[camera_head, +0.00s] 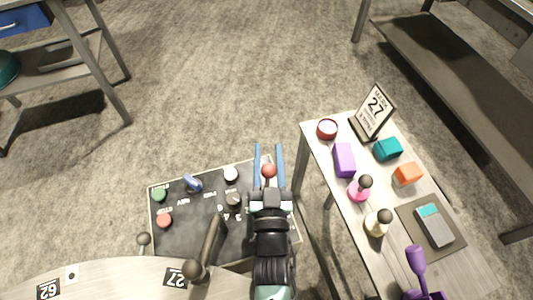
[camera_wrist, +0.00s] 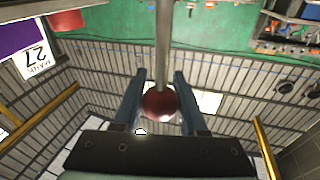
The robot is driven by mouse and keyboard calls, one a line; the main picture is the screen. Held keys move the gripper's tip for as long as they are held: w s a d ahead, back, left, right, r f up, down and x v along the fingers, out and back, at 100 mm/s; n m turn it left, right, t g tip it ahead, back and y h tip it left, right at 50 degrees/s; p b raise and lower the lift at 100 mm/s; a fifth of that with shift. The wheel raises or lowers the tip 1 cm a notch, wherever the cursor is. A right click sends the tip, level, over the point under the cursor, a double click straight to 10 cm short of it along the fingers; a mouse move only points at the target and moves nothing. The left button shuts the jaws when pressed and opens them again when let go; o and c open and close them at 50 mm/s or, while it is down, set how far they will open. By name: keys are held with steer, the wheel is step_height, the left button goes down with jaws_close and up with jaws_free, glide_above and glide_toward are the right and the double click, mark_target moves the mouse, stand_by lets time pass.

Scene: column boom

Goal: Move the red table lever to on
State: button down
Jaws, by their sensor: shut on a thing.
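The red table lever shows as a red ball knob (camera_head: 269,170) at the upper right of the dark control panel (camera_head: 180,241). In the wrist view its red knob (camera_wrist: 159,104) sits between the fingers, with its grey shaft (camera_wrist: 163,40) running up from it. My gripper (camera_head: 269,152) has one blue finger on each side of the knob and is shut on it. It also shows in the wrist view (camera_wrist: 160,78). The arm and wrist hide the panel just below the knob, so the lever's on and off marks cannot be read.
The panel also holds a green button (camera_head: 159,194), a red button (camera_head: 164,220), a blue switch (camera_head: 193,183), a white knob (camera_head: 231,174) and a dial (camera_head: 233,199). A dark-knobbed handle (camera_head: 209,248) stands left of my arm. A side table (camera_head: 323,150) with several objects stands to the right.

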mark_target(276, 172)
steer(key=shift+s+d+r+p, duration=0.2)
steer(key=shift+s+p, duration=0.1)
steer(key=shift+s, duration=0.3)
steer(key=shift+s+d+r+p, duration=0.1)
steer(key=shift+s+d+p, duration=0.15)
steer(key=shift+s, duration=0.35)
steer(key=shift+s+d+f, duration=0.1)
steer(key=shift+s+d, duration=0.1)
steer(key=shift+s, duration=0.35)
steer(key=shift+s+d+f, duration=0.1)
steer(key=shift+s+d, duration=0.1)
steer(key=shift+s, duration=0.3)
steer(key=c, duration=0.5)
jaws_free()
steer(key=shift+s+d+r, duration=0.1)
steer(key=shift+s, duration=0.05)
steer(key=shift+c, duration=0.2)
steer(key=shift+o, duration=0.4)
steer(key=shift+f, duration=0.2)
step_height(276, 172, up, 10)
steer(key=p, duration=0.3)
